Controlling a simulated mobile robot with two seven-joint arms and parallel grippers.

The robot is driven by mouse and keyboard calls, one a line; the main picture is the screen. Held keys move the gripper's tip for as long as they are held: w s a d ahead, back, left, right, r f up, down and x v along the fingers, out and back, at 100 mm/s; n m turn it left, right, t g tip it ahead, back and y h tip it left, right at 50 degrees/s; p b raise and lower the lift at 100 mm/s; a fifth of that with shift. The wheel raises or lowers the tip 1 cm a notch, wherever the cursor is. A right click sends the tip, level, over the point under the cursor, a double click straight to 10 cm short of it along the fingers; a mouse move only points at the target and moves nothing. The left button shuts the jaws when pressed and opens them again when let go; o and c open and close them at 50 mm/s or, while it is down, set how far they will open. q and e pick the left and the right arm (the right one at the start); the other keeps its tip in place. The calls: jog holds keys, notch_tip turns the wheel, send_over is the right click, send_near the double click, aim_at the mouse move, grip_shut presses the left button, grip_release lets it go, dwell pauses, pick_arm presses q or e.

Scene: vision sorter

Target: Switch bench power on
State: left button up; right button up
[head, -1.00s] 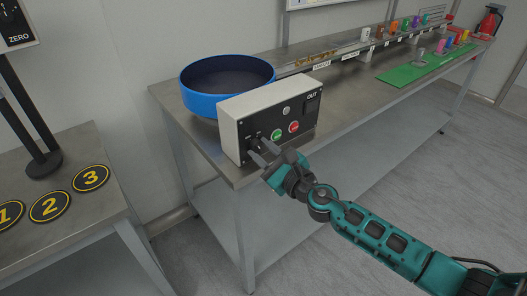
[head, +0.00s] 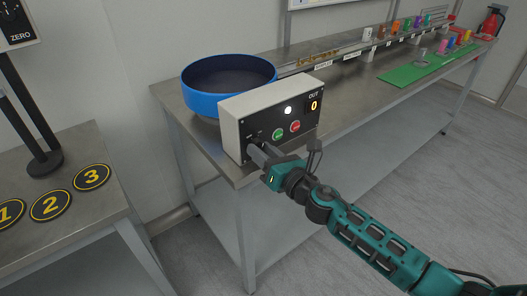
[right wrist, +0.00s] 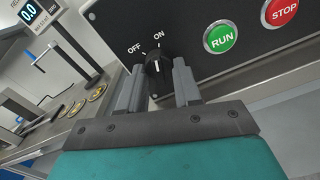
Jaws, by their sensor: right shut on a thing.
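The control box (head: 240,110) is a pale case with a dark front, standing at the near left corner of the steel bench. Its black rotary knob (right wrist: 155,72) sits below OFF and ON labels in the right wrist view, and its pointer is toward ON. My right gripper (right wrist: 158,82) is shut on the knob, one finger on each side. In the head view my right gripper (head: 258,150) reaches the box's lower left front and hides most of the knob. The lamp (head: 288,110) glows white and the OUT display (head: 313,105) shows an orange 0. My left gripper is not in view.
A green RUN button (right wrist: 221,37) and a red STOP button (right wrist: 280,10) are right of the knob. A blue round bowl (head: 215,105) stands behind the box. The steel bench (head: 370,105) carries a green mat (head: 405,75) and several coloured items farther along.

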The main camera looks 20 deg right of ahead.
jog(key=shift+m, duration=1.1)
jog(key=o, duration=1)
jog(key=shift+b+v, duration=0.9)
jog(key=shift+v, duration=5.55)
